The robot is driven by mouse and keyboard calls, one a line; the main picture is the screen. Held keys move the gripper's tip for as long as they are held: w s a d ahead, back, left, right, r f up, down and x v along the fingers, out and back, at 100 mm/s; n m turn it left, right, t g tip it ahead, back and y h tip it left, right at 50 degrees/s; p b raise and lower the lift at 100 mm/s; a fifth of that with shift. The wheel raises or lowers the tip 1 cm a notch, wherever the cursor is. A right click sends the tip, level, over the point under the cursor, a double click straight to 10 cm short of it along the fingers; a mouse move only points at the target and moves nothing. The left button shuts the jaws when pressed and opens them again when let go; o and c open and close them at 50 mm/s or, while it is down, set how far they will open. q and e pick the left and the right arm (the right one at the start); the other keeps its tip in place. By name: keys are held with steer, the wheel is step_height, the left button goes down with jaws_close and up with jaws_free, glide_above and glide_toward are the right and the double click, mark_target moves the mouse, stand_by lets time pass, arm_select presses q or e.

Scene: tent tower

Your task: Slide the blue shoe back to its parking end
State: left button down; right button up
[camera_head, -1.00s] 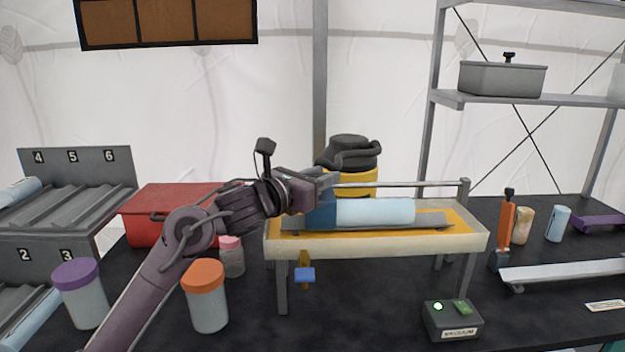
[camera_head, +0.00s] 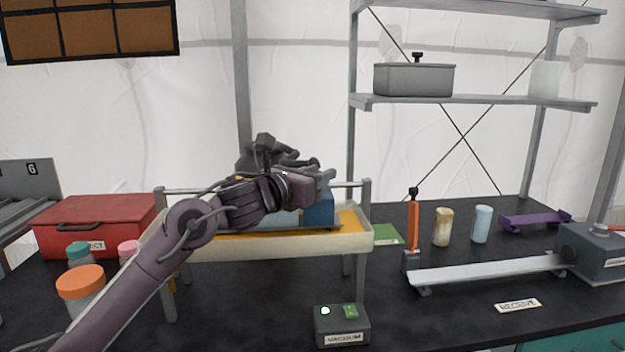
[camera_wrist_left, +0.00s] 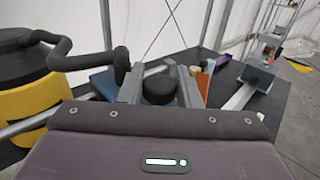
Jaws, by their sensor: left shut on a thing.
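The blue shoe (camera_head: 319,209) stands near the right end of the cream tray stand (camera_head: 270,245), below its rail (camera_head: 345,185). My left gripper (camera_head: 322,178) is at the top of the shoe and shut on it. In the left wrist view a dark round knob (camera_wrist_left: 158,86) sits between my fingers, and a blue part of the shoe (camera_wrist_left: 104,84) shows to the left. A pale blue cylinder (camera_head: 287,217) lies in the tray left of the shoe, mostly hidden behind my arm. My right gripper is not in view.
A green-lit box (camera_head: 341,326) stands in front of the stand. An orange clamp (camera_head: 412,235) and a pale ramp (camera_head: 485,270) are to the right. A red case (camera_head: 95,225) and lidded jars (camera_head: 80,284) are to the left. A yellow-black object (camera_wrist_left: 25,95) stands beside the rail.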

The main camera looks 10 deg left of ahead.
arm_select(q)
steer(key=d, duration=0.2)
steer(key=shift+w+d, duration=0.35)
steer(key=shift+d, duration=0.05)
steer(key=d, duration=0.2)
steer(key=w+d, duration=0.1)
steer(key=d, duration=0.1)
steer(key=shift+w+d+r+b, duration=0.15)
steer(key=shift+d+b, duration=0.2)
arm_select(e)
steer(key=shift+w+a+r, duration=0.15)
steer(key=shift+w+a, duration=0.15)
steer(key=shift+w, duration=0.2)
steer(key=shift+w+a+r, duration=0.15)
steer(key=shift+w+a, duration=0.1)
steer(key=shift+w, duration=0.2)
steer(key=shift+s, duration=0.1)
